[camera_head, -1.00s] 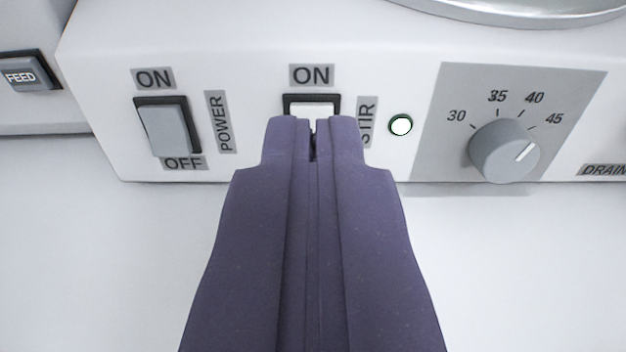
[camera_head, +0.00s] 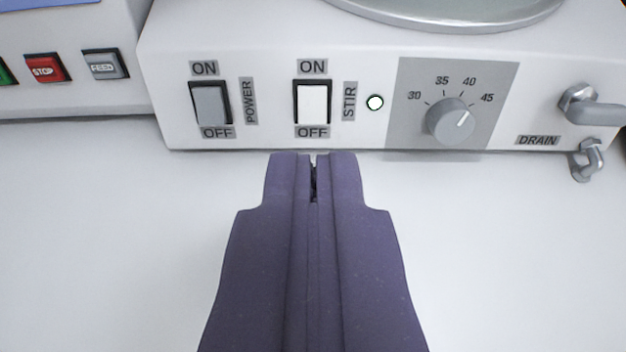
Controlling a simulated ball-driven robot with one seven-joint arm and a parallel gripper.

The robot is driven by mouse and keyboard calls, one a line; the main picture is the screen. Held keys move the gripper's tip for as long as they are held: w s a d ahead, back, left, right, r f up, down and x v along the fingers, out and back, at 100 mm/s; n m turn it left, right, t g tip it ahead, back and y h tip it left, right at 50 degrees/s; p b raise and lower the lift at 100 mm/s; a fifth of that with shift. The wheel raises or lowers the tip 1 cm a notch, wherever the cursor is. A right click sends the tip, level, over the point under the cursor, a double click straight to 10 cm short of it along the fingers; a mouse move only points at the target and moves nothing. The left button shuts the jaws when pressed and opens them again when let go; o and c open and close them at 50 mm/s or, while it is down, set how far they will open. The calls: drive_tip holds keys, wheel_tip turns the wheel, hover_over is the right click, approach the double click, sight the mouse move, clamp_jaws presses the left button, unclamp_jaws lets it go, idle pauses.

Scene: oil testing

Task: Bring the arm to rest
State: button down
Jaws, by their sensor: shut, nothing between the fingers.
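My gripper (camera_head: 313,160) is purple and points forward from the bottom of the view. Its two fingers are shut together with nothing between them. The fingertips are just in front of the lower edge of a white machine (camera_head: 550,100), below its STIR switch (camera_head: 312,104). They appear apart from the switch, which now shows whole with its ON and OFF labels.
The machine also carries a grey POWER switch (camera_head: 211,103), a dial (camera_head: 450,122) and a drain tap (camera_head: 592,108) sticking out at right. Another machine with STOP (camera_head: 43,68) and FEED (camera_head: 105,64) buttons stands at left. The white surface (camera_head: 110,240) in front is clear.

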wheel_tip(320, 180, up, 28)
drive_tip(key=w+r+t, duration=0.1)
drive_tip(key=w+t, duration=0.1)
drive_tip(key=w, duration=0.1)
drive_tip(key=s+r+t, duration=0.1)
drive_tip(key=s+r, duration=0.5)
drive_tip(key=r, duration=0.4)
drive_tip(key=s+r, duration=0.6)
drive_tip(key=r, duration=0.4)
drive_tip(key=shift+s+r+t, duration=0.25)
drive_tip(key=shift+r+t, duration=0.1)
drive_tip(key=shift+t, duration=0.05)
